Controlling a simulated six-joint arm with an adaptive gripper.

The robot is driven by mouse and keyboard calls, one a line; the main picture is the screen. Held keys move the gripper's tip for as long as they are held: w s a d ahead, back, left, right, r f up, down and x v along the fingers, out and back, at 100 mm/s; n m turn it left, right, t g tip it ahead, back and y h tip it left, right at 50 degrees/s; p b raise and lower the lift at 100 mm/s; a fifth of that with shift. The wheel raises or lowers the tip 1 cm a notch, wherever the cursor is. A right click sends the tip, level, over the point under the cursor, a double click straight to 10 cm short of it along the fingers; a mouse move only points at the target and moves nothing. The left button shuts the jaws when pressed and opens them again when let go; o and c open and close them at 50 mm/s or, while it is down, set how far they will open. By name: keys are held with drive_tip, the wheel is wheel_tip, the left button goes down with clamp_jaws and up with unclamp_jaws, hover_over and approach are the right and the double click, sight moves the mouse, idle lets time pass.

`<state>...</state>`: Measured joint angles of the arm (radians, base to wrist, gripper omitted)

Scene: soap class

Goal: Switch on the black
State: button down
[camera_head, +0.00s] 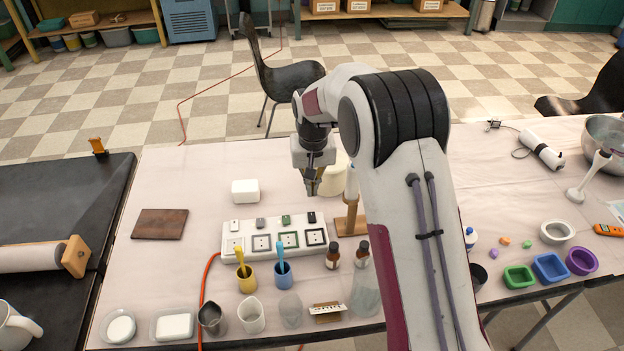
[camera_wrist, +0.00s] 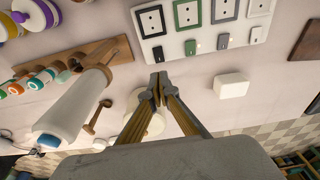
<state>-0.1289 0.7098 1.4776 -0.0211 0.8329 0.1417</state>
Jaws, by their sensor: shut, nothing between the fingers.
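A white power strip (camera_head: 274,252) lies on the table with a row of sockets and a row of rocker switches along its far side. The black switch (camera_head: 311,217) is at the right end, next to the green switch (camera_head: 286,219). In the wrist view the black switch (camera_wrist: 157,53) lies just beyond my fingertips. I cannot tell whether it is on or off. My gripper (camera_head: 311,190) is shut and empty, pointing down behind the black switch and apart from it. In the wrist view the fingers (camera_wrist: 158,84) meet at their tips.
A white block (camera_head: 245,191) lies behind the strip. A wooden stand (camera_head: 351,222) and a white cylinder (camera_head: 334,178) stand close by my gripper. Brown bottles (camera_head: 333,256) and cups with tools (camera_head: 246,277) stand in front. An orange cord (camera_head: 203,295) runs from the strip's left end.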

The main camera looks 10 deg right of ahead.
sight(312, 216)
drive_tip(key=shift+w+f, duration=0.2)
drive_tip(key=shift+f, duration=1.25)
drive_tip(key=shift+w+f, duration=0.15)
drive_tip(key=shift+f, duration=1.3)
drive_tip(key=shift+w+f, duration=0.2)
drive_tip(key=shift+f, duration=1.25)
drive_tip(key=shift+f, duration=0.1)
drive_tip(key=shift+w+f, duration=0.1)
drive_tip(key=shift+f, duration=0.15)
drive_tip(key=shift+s, duration=0.2)
drive_tip(key=shift+s+r, duration=0.15)
drive_tip(key=shift+s, duration=0.45)
drive_tip(key=shift+r, duration=0.2)
wheel_tip(312, 216, up, 14)
drive_tip(key=w, duration=0.1)
drive_tip(key=shift+w+f, duration=0.2)
drive_tip(key=shift+w, duration=0.15)
